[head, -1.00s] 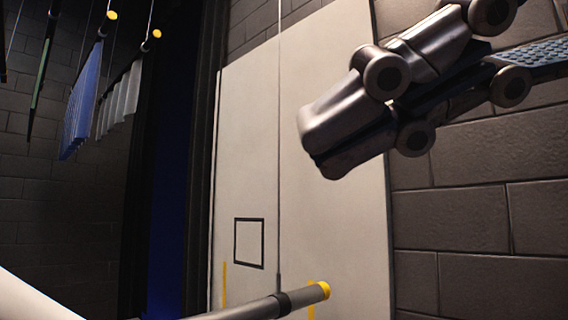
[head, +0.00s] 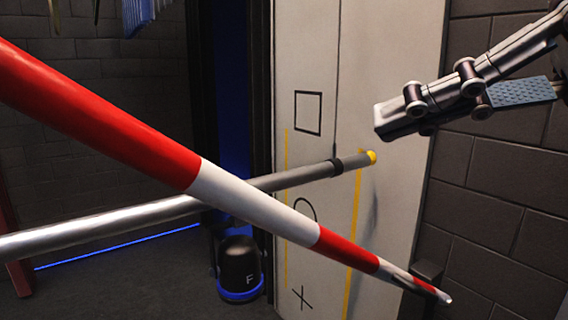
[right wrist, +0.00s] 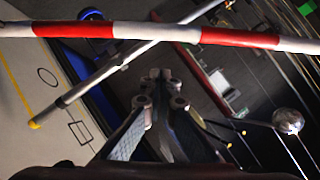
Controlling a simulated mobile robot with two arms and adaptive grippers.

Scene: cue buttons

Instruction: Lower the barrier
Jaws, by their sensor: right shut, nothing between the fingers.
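The barrier is a red and white striped pole (head: 248,208). In the head view it slants from the upper left down to the lower right, its far tip near a dark post (head: 425,275). It also crosses the top of the right wrist view (right wrist: 170,32). My right gripper (head: 378,122) is shut and empty, above and to the right of the pole and apart from it. Its fingers show in the right wrist view (right wrist: 160,78). My left gripper is not in view.
A grey metal bar (head: 290,178) with a yellow end crosses behind the pole. A pale panel (head: 385,60) with drawn shapes and yellow lines stands behind. A black cylinder marked F (head: 240,265) stands on the floor. A brick wall (head: 490,190) is at the right.

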